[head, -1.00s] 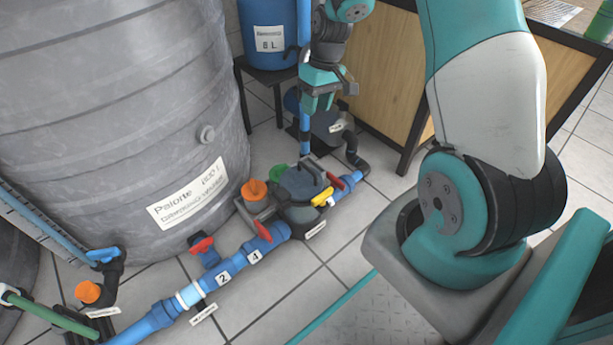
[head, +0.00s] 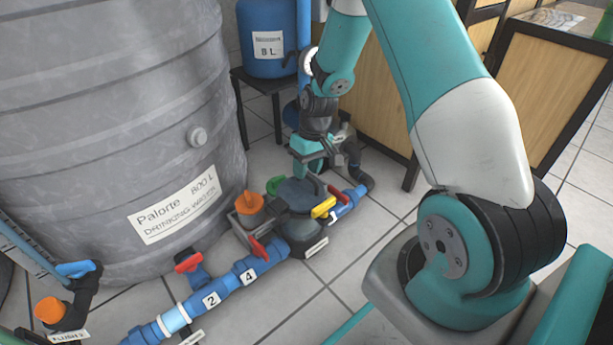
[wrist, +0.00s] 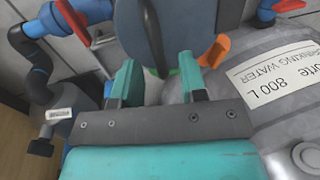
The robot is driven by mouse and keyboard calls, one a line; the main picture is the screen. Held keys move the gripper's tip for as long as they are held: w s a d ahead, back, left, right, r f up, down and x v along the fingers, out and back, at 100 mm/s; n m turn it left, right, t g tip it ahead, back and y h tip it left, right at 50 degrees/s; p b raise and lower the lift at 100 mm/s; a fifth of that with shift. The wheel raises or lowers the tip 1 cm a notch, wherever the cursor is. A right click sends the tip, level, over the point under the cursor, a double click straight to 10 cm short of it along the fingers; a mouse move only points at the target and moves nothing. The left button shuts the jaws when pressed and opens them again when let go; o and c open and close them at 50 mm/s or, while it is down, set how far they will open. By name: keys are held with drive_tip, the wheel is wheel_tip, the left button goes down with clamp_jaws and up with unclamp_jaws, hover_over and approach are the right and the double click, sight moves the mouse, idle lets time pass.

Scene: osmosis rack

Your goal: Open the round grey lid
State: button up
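The round grey lid (head: 298,196) sits on top of the dark pump body on the blue pipe line in the head view. In the wrist view the lid (wrist: 188,28) is at the top middle, with a dark raised handle bar (wrist: 152,34) across it. My gripper (head: 304,176) is above and just behind the lid in the head view. In the wrist view its two teal fingers (wrist: 158,72) are apart with nothing between them. The handle bar lies ahead of the gap between the fingers. I cannot tell whether a finger touches the lid.
A large grey water tank (head: 110,120) stands left of the pump. An orange valve (head: 249,203), a yellow handle (head: 323,207), a green part (head: 274,186) and red valve handles (head: 188,262) crowd the pump. A blue tank (head: 267,40) and wooden cabinet (head: 375,100) stand behind.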

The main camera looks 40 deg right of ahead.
drive_tip(key=shift+a+f, duration=0.1)
drive_tip(key=shift+f, duration=0.25)
clamp_jaws()
drive_tip(key=shift+r, duration=0.15)
